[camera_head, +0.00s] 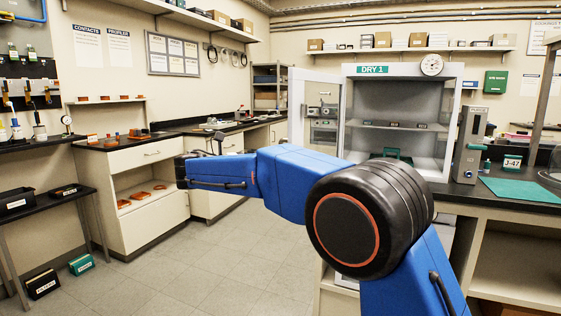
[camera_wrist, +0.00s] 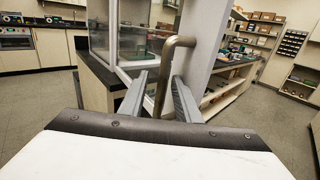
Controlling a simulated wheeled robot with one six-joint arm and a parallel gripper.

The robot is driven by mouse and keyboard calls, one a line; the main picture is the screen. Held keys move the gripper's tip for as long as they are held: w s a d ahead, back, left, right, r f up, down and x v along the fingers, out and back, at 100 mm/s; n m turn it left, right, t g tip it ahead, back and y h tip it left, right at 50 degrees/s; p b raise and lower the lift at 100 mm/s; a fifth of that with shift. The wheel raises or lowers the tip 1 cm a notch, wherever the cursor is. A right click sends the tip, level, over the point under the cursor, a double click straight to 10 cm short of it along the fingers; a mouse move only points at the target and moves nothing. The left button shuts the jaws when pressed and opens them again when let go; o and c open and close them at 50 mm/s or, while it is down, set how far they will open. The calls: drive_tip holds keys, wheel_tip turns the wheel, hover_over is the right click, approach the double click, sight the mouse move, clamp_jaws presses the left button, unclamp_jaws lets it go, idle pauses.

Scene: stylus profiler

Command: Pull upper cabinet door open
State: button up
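The upper cabinet, labelled DRY 1 (camera_head: 373,70), stands on the right-hand bench in the head view. Its glass door (camera_head: 312,78) is swung out to the left, so the shelf inside shows. In the wrist view, a bent metal bar handle (camera_wrist: 167,72) rises between the two fingers of my gripper (camera_wrist: 160,88). A gap shows beside the bar, so the fingers look open around it. The handle's upper end meets a pale grey panel (camera_wrist: 212,35). Framed glass (camera_wrist: 103,28) stands left of the handle. In the head view I cannot make out my fingertips.
A grey instrument (camera_head: 469,145) and a green mat (camera_head: 522,190) are on the bench right of the cabinet. A low cabinet (camera_head: 160,228) with an open shelf stands at the left. The tiled floor (camera_head: 215,272) between is clear.

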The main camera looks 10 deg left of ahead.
idle(0.3)
drive_tip(key=v, duration=0.7)
drive_tip(key=shift+s, duration=0.15)
drive_tip(key=shift+a, duration=0.15)
